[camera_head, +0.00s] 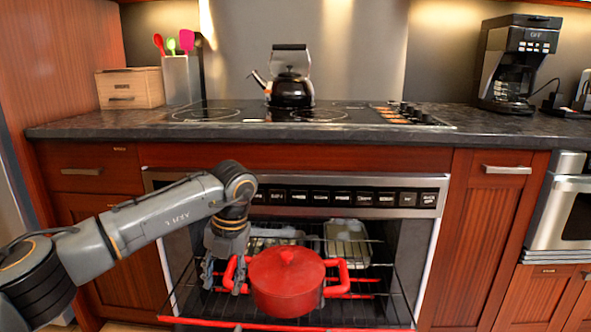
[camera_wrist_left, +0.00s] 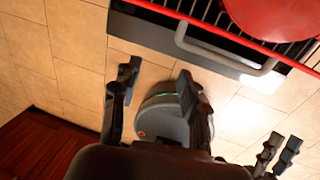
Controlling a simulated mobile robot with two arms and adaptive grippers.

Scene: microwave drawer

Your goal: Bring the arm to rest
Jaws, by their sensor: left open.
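My left gripper (camera_head: 224,272) hangs in front of the open oven (camera_head: 412,265), at the left side of a red lidded pot (camera_head: 287,280), overlapping its left handle in the head view. In the left wrist view, the two fingers of the left gripper (camera_wrist_left: 158,88) are apart with nothing between them, above the tiled floor. The pot (camera_wrist_left: 275,15) shows in part at the upper right there, clear of the fingers. Two dark finger-like parts, seemingly my right gripper (camera_wrist_left: 278,155), show at the lower right; their opening is unclear. My right arm is not in the head view.
The pot stands on a pulled-out rack with a red front edge (camera_head: 240,325). A metal tin (camera_head: 347,245) lies behind it. A kettle (camera_head: 290,92) stands on the cooktop and a coffee maker (camera_head: 515,65) at right. Floor tiles (camera_wrist_left: 75,35) are clear at left.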

